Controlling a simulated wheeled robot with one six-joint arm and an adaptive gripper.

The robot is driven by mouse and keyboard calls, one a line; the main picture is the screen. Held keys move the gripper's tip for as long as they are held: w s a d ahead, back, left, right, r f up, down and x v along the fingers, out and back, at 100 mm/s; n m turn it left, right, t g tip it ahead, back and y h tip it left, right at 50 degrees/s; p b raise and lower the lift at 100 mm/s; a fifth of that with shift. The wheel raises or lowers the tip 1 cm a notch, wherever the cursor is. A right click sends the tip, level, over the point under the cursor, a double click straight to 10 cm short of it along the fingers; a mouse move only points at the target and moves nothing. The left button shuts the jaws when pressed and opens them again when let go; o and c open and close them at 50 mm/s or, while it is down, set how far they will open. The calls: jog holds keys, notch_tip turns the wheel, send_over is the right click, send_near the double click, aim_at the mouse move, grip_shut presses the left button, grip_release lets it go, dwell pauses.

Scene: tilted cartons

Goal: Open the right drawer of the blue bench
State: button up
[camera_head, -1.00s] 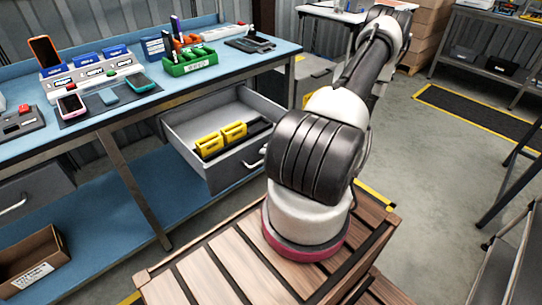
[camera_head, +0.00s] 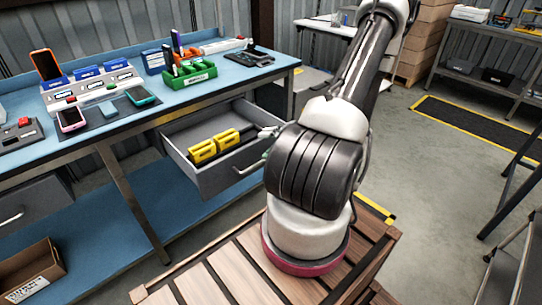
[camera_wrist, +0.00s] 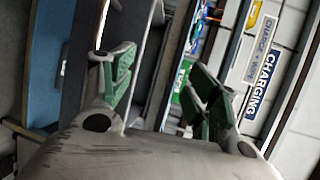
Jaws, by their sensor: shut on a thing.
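The blue bench (camera_head: 120,225) stands at the left in the head view. Its right drawer (camera_head: 218,181) is pulled out, with its grey inside showing and yellow and black items (camera_head: 215,146) lying in it. The drawer's pale handle (camera_head: 245,168) shows at the right of its front, partly hidden by my arm. My gripper is at this handle and shut on it, mostly hidden behind my arm in the head view. In the wrist view my gripper (camera_wrist: 164,86) shows two green-padded fingers, with a thin pale bar (camera_wrist: 145,48) between them.
Phones, a green bin (camera_head: 188,76) and blue boxes stand on the benchtop. An open carton (camera_head: 30,262) is on the lower shelf. A wooden slatted platform (camera_head: 225,262) lies below my arm.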

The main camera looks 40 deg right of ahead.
jog(key=shift+c, duration=0.5)
jog(key=d+f, duration=0.1)
jog(key=f, duration=0.2)
jog(key=d+f, duration=0.1)
jog(key=f, duration=0.2)
jog(key=s+d+f, duration=0.1)
jog(key=f, duration=0.2)
jog(key=shift+c, duration=0.5)
jog(key=x, duration=0.6)
jog(key=shift+w+a, duration=0.2)
jog(key=shift+w, duration=0.3)
jog(key=shift+c, duration=0.2)
grip_shut()
